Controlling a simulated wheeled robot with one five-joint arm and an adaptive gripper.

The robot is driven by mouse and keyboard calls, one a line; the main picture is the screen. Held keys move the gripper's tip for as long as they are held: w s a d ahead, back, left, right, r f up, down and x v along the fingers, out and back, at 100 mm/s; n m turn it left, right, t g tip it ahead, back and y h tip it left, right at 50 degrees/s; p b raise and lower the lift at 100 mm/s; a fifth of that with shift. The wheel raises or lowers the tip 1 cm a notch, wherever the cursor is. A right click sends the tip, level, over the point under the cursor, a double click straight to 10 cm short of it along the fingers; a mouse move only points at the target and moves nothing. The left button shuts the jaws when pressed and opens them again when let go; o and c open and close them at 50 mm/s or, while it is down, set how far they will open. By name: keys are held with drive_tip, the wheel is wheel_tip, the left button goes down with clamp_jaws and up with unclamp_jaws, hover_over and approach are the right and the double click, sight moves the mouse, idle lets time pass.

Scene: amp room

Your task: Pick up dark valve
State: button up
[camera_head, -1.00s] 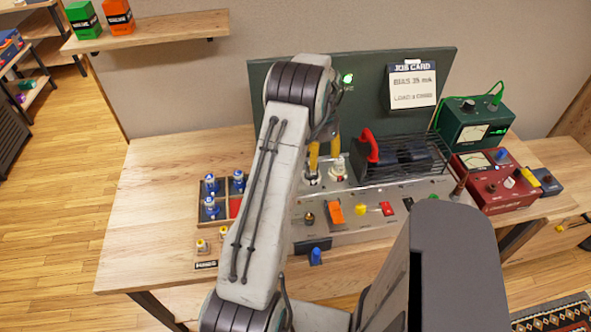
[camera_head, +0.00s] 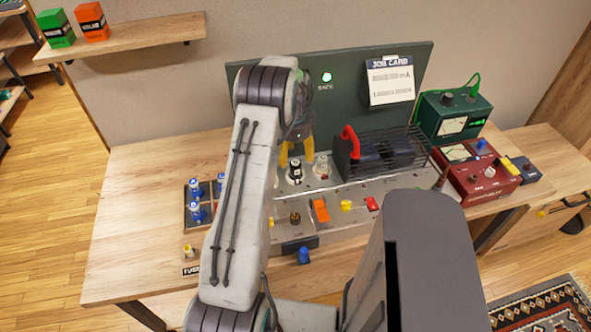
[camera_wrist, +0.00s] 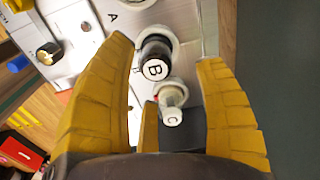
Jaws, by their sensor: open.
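The dark valve (camera_head: 295,175) stands upright in a round socket on the grey amp chassis. In the wrist view it is a black cylinder marked B (camera_wrist: 156,58). My gripper (camera_head: 296,150) is open, with yellow fingers just above and behind the dark valve in the head view. In the wrist view my gripper (camera_wrist: 166,55) has its long fingers on either side of the dark valve, with gaps between. A pale valve marked C (camera_wrist: 172,108) also lies between the fingers, closer to the palm. It stands right of the dark valve in the head view (camera_head: 322,168).
A black cage with a red handle (camera_head: 350,140) stands right of the valves. Orange, yellow and red switches (camera_head: 346,205) line the chassis front. A wooden tray (camera_head: 187,222) of blue-topped valves is at left. Green (camera_head: 452,116) and red (camera_head: 478,172) meters stand at right.

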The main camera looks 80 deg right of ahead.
sight(296, 163)
drive_tip(key=shift+s+a+f+p, duration=0.1)
drive_tip(key=shift+f+p, duration=0.35)
drive_tip(key=shift+f, duration=0.95)
drive_tip(key=shift+s+a+f+p, duration=0.1)
drive_tip(key=shift+f+p, duration=0.3)
drive_tip(key=shift+f, duration=0.95)
drive_tip(key=shift+c, duration=0.2)
drive_tip(key=c, duration=1.2)
clamp_jaws()
